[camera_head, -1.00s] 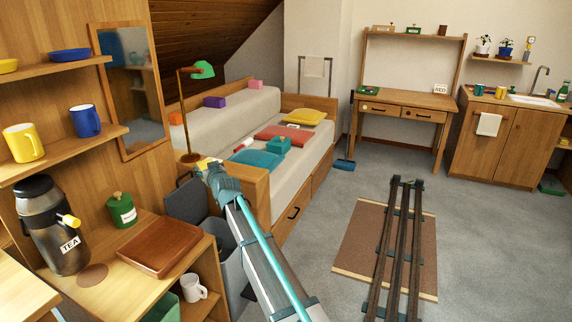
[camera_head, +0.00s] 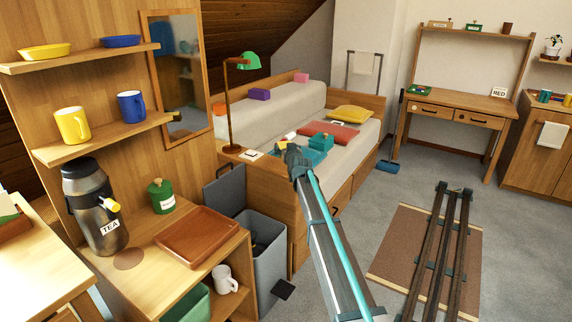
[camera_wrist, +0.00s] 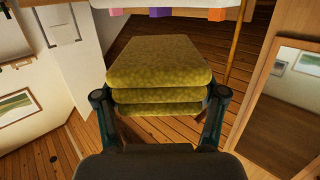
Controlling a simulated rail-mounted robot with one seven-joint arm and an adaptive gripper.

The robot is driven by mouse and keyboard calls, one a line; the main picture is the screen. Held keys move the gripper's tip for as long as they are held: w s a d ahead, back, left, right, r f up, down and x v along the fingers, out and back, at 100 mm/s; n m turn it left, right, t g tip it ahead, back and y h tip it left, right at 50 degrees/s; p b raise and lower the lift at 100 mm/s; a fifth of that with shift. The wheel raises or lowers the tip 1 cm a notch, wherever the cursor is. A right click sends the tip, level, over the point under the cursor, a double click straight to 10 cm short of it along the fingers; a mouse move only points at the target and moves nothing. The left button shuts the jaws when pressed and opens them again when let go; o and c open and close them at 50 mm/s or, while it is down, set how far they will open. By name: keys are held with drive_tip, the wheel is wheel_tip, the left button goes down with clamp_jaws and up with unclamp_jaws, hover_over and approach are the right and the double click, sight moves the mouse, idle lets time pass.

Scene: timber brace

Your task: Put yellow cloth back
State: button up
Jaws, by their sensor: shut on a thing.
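A folded olive-yellow cloth (camera_wrist: 160,72), stacked in several layers, fills the middle of the wrist view. My gripper (camera_wrist: 160,108) is shut on it, one finger at each side of the stack. In the head view my gripper (camera_head: 295,158) appears in front of the near end of the bed, to the right of the green lamp; there the cloth is mostly hidden behind the gripper. A separate yellow cushion-like item (camera_head: 351,113) lies at the far end of the bed.
On the bed lie a red cloth (camera_head: 336,135) and a teal item (camera_head: 310,155). A green lamp (camera_head: 242,62) stands beside its near end. A grey bin (camera_head: 268,272) with a raised lid and a shelf with a brown tray (camera_head: 197,237) are nearer.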

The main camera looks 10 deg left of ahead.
drive_tip(key=b, duration=0.1)
hover_over(285, 168)
drive_tip(key=f, duration=0.5)
drive_tip(key=shift+s+d, duration=0.15)
drive_tip(key=shift+s, duration=0.25)
drive_tip(key=f, duration=0.1)
drive_tip(key=w+f+b, duration=0.1)
drive_tip(key=f, duration=0.1)
drive_tip(key=shift+f, duration=0.65)
drive_tip(key=shift+f+b, duration=0.2)
drive_tip(key=shift+b, duration=0.2)
drive_tip(key=o, duration=1.1)
drive_tip(key=shift+o, duration=0.2)
drive_tip(key=shift+r, duration=0.15)
